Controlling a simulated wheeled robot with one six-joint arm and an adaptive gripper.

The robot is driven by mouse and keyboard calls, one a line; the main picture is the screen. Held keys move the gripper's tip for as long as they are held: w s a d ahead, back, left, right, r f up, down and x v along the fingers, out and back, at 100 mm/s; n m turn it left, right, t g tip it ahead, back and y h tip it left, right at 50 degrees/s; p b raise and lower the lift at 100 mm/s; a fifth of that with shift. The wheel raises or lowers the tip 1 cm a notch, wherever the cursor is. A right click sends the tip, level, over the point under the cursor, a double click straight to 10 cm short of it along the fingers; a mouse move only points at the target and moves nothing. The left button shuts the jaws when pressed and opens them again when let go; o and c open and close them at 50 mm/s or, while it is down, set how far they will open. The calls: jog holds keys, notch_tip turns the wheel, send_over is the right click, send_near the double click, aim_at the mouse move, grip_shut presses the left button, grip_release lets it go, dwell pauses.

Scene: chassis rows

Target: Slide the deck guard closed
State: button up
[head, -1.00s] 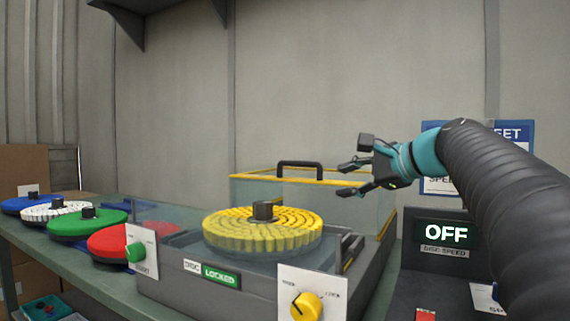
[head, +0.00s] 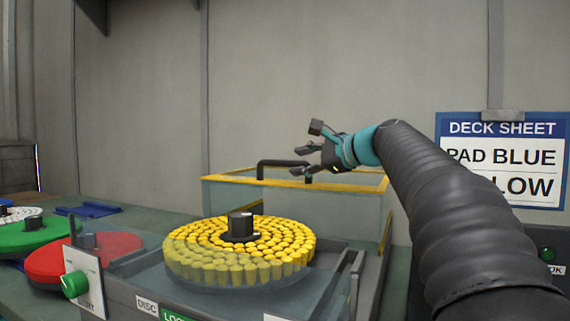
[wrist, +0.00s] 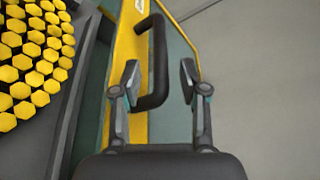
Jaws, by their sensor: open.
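The deck guard (head: 230,204) is a clear box with yellow edges, standing behind the yellow pad disc (head: 205,262) on the deck. Its black bar handle (head: 262,170) stands on the top yellow edge. My gripper (head: 304,161) is open at the right end of the handle in the head view. In the wrist view my gripper (wrist: 158,82) has the handle (wrist: 158,60) between its spread fingers, with gaps showing on both sides. The guard's yellow edge (wrist: 122,60) runs under the left finger. I cannot tell the exact height of the fingers over the handle.
Green and red pads (head: 95,258) lie at left on the bench. The wall is close behind the guard.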

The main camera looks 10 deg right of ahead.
aim_at(292, 162)
jog(key=x, duration=0.5)
jog(key=shift+w+a+f, duration=0.1)
jog(key=shift+w+a, duration=0.1)
jog(key=shift+w, duration=0.05)
grip_shut()
